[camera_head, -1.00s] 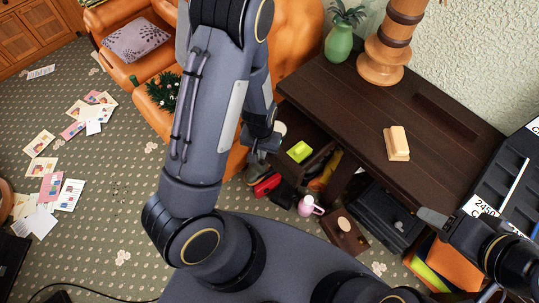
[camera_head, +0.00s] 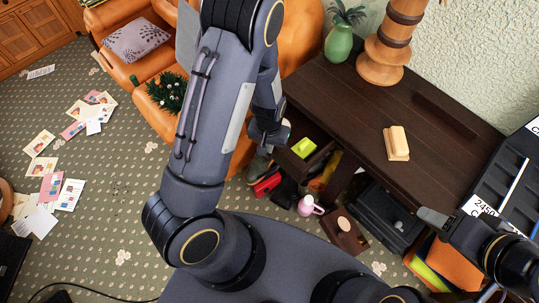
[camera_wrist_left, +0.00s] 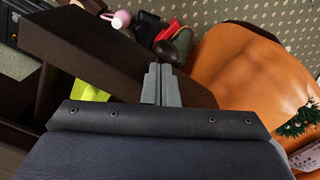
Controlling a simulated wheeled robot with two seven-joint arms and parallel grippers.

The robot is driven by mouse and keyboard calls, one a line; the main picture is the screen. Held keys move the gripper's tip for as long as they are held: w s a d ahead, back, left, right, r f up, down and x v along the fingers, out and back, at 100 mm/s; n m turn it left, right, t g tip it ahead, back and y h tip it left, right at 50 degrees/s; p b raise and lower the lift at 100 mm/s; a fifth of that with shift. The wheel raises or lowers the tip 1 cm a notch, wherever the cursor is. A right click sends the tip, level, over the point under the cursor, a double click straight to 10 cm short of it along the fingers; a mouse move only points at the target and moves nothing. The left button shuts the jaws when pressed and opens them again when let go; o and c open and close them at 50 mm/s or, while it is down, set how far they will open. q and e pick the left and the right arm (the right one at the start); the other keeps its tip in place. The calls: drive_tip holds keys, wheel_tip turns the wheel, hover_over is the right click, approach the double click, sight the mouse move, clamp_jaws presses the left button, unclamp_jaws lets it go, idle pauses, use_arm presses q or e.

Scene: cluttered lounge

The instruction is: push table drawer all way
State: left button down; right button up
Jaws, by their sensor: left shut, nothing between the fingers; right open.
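The dark brown table (camera_head: 345,105) stands at the right in the head view. Its drawer (camera_head: 312,163) sticks out part way on the near-left side, with a yellow-green object (camera_head: 304,148) inside. My left gripper (camera_head: 273,141) is at the drawer's left end, partly hidden by its own arm. In the left wrist view its fingers (camera_wrist_left: 160,76) are shut and empty, over the right part of the dark drawer panel (camera_wrist_left: 90,50). Whether they touch it I cannot tell. My right gripper (camera_head: 436,218) is open near the table's right end, only partly visible.
A pink mug (camera_head: 308,206), a red item (camera_head: 267,185) and a black case (camera_head: 380,222) are below. Orange armchairs (camera_head: 300,35) stand behind; papers lie on the left floor.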

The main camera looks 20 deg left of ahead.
use_arm(q)
drive_tip(key=shift+w+d, duration=0.45)
drive_tip(key=shift+w, duration=0.6)
drive_tip(key=shift+w+d, duration=0.4)
drive_tip(key=shift+w, duration=0.7)
drive_tip(key=shift+w+d, duration=0.45)
drive_tip(key=shift+w, duration=0.6)
drive_tip(key=b, duration=0.2)
hover_over(301, 131)
drive_tip(key=shift+w+d, duration=0.15)
drive_tip(key=shift+w, duration=0.05)
idle(1.4)
drive_tip(key=shift+s, duration=0.2)
drive_tip(key=shift+s+a, duration=0.3)
drive_tip(key=shift+s, duration=0.25)
wheel_tip(301, 131, up, 7)
drive_tip(key=p, duration=0.4)
idle(0.5)
